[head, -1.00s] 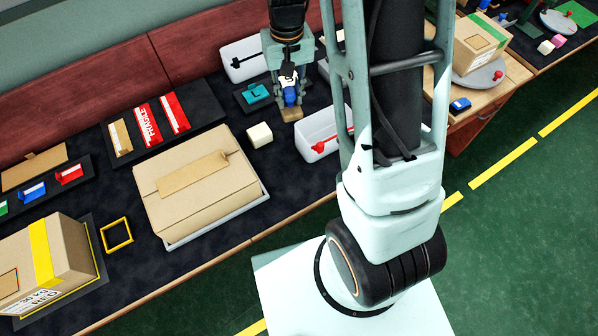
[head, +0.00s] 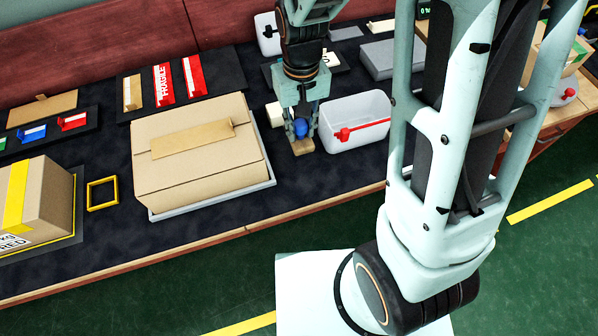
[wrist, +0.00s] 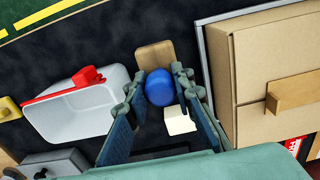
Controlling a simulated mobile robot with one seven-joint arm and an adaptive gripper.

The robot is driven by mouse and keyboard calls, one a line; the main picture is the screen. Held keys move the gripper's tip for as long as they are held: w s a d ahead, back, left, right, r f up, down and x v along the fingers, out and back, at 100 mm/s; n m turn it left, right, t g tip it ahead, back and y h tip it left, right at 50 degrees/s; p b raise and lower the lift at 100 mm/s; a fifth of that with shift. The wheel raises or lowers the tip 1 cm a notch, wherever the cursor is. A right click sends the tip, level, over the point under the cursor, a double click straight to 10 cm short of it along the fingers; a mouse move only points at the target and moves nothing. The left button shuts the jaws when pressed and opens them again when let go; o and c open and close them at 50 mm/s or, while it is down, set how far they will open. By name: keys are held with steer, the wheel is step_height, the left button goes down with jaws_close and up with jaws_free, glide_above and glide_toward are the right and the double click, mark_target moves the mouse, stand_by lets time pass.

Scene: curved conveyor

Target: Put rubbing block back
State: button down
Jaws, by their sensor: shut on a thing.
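The rubbing block is a wooden block (head: 303,146) with a round blue knob (head: 301,128). My gripper (head: 301,122) points down and is shut on the blue knob, with the wooden base below the fingers. In the wrist view the blue knob (wrist: 160,88) sits between my two fingertips (wrist: 161,86), and the wooden base (wrist: 153,57) shows beyond it. The block is between the large carton and the white bin. I cannot tell whether its base touches the bench.
A white cube (head: 275,114) stands just behind and left of my gripper. A white bin (head: 350,104) with a red handle is close on the right. The large carton (head: 190,140) on a grey tray is on the left. Dark bench surface lies free in front (head: 315,178).

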steer(key=shift+s+a+f, duration=0.15)
steer(key=shift+f, duration=0.35)
step_height(320, 180, down, 10)
steer(key=shift+r+b, duration=0.25)
steer(key=shift+b, duration=0.15)
steer(key=shift+f, duration=0.15)
steer(key=c, duration=1.7)
jaws_free()
steer(key=shift+o, duration=0.2)
step_height(320, 180, up, 12)
steer(key=shift+r+p, duration=0.2)
steer(key=shift+p, duration=0.35)
